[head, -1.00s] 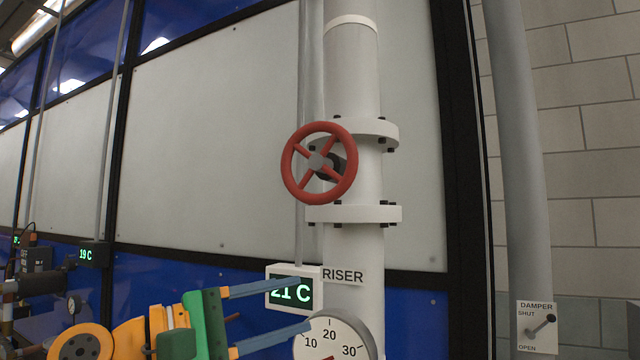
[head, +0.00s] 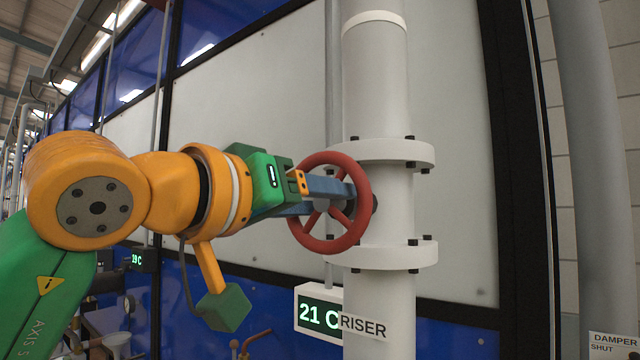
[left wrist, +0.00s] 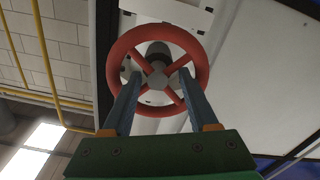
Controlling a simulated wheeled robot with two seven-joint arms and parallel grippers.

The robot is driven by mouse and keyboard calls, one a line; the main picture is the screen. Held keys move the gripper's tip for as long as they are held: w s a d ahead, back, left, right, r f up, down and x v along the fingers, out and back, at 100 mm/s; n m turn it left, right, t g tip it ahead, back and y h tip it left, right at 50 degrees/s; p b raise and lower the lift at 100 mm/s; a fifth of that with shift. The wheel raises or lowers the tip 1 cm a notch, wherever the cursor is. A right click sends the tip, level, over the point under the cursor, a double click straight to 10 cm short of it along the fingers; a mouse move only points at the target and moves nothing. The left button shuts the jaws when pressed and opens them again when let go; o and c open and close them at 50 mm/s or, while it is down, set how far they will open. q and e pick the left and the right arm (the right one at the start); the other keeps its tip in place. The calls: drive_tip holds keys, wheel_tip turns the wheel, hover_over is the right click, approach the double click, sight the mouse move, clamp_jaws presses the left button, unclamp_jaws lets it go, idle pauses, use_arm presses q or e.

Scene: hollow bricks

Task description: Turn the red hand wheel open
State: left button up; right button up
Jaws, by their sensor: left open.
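The red hand wheel (head: 364,207) has a round rim, spokes and a grey hub, and sits on the white riser pipe (head: 377,100). My left gripper (head: 336,198) is in front of it, coming from the left, with its two blue fingers open and pointing at the wheel's middle. In the left wrist view the wheel (left wrist: 158,34) faces the camera, and the left gripper's fingertips (left wrist: 158,77) lie on either side of the hub. I cannot tell whether they touch the spokes. My right gripper is not in view.
A temperature display (head: 318,312) reading 21 C and a RISER label (head: 364,327) are below the wheel. Bolted flanges (head: 385,256) are above and below it. A grey pipe with a damper plate (head: 612,345) stands at the right. The pale panel (head: 260,90) behind is flat.

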use_arm(q)
drive_tip(key=shift+w+d+f, duration=0.1)
drive_tip(key=shift+w+d, duration=0.15)
drive_tip(key=shift+d, duration=0.2)
drive_tip(key=shift+c, duration=0.6)
clamp_jaws()
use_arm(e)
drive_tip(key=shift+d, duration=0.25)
